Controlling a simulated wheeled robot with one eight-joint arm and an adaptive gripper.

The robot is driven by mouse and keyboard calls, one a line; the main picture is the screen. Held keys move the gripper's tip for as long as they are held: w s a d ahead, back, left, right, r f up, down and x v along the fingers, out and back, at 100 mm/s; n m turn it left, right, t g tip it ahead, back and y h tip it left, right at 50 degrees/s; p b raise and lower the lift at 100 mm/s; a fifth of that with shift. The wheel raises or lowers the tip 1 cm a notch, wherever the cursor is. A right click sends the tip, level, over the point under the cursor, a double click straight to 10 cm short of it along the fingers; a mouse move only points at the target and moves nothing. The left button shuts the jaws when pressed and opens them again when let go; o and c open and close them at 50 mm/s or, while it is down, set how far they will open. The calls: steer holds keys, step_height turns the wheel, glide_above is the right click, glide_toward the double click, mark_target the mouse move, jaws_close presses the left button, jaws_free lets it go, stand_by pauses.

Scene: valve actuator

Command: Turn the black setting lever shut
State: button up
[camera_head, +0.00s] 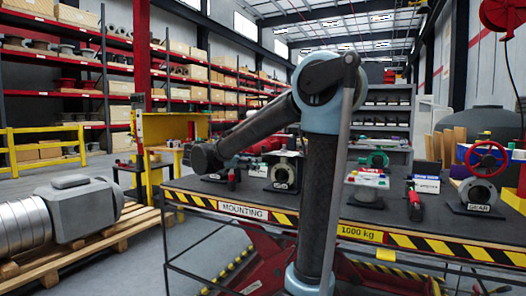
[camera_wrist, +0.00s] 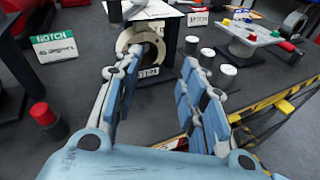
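My gripper (camera_wrist: 158,65) is open in the wrist view, its two blue-padded fingers apart with no object held between them. Beyond the fingertips stands a unit with a pale metal ring flange (camera_wrist: 128,42) and a dark centre, with a small label at its foot; the left finger overlaps part of it. A boxy unit with a round front (camera_head: 284,172) stands on the table in the head view; I cannot tell whether it is the same one. I cannot make out the black setting lever clearly in either view. My gripper cannot be made out in the head view.
The dark worktable has a black-yellow striped edge (camera_head: 470,251). In the wrist view, a NOTCH sign (camera_wrist: 61,42) and a red-topped black piece (camera_wrist: 43,115) are left; several white-capped cylinders (camera_wrist: 228,71) and a grey plate assembly (camera_wrist: 247,35) are right. A red handwheel unit (camera_head: 478,192) stands far right.

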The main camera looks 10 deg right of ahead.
steer(key=w+a+r+n+t+h, duration=0.1)
steer(key=w+a+r+n+t, duration=0.2)
steer(key=a, duration=0.4)
steer(key=shift+g, duration=0.5)
steer(key=x, duration=0.5)
steer(key=r+x, duration=0.1)
steer(key=x, duration=1.1)
steer(key=shift+s+d+r, duration=0.1)
steer(key=shift+r, duration=0.2)
jaws_close()
